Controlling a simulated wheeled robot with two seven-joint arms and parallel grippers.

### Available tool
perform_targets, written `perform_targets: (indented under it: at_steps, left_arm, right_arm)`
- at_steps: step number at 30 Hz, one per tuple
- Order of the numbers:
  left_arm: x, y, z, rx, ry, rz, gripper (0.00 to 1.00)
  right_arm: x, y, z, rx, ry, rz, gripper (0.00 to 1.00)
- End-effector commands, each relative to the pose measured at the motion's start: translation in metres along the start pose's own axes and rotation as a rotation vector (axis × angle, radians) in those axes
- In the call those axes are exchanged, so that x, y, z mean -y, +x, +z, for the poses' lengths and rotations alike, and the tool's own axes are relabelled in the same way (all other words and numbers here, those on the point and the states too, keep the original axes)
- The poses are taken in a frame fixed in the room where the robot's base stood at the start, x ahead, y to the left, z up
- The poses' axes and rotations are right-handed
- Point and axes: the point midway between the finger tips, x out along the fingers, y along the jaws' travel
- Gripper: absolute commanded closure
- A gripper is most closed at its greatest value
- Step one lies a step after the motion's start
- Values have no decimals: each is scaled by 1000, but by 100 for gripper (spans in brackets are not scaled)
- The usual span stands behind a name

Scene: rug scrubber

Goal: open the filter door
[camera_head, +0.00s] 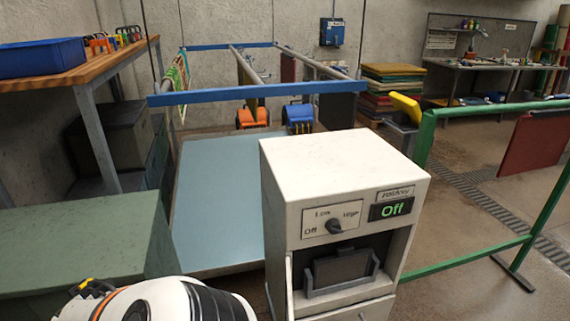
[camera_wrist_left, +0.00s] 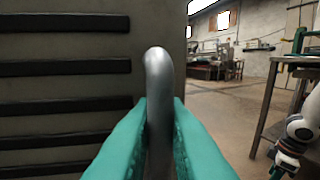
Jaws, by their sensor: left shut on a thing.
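The white machine cabinet (camera_head: 345,165) stands in the middle of the head view, with a knob, a display reading "Off" and an open recess in its front. In the left wrist view a grey panel with dark horizontal slats (camera_wrist_left: 65,55), apparently the filter door, fills the left side. An upright metal bar handle (camera_wrist_left: 158,90) stands at its right edge. My left gripper (camera_wrist_left: 160,125) is shut around this handle, a teal finger on each side. In the head view the left gripper is hidden. My right gripper (camera_wrist_left: 275,172) shows only as a small teal part.
A green rail (camera_head: 470,260) runs right of the cabinet. A green box-like surface (camera_head: 75,240) is at the left and a pale blue platform (camera_head: 215,200) lies behind. Open floor shows beyond the panel in the wrist view.

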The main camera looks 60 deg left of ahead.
Motion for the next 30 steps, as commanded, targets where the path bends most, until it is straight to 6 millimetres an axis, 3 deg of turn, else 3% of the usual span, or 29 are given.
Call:
perform_targets:
  at_steps: [10,11,14,23,30]
  left_arm:
    - [-1,-1,0,-1,0,-1,100]
    - [-1,-1,0,-1,0,-1,84]
    - [-1,-1,0,-1,-1,-1,68]
    - [0,-2,0,-1,-1,-2,68]
    - [1,-35,-3,-6,-2,-3,68]
  right_arm:
    - [-2,-1,-10,-15,0,3,64]
    - [-2,-1,-10,-15,0,3,64]
    - [-2,-1,-10,-15,0,3,64]
    - [-2,0,-8,-13,0,2,64]
    - [-2,8,-8,-12,0,2,64]
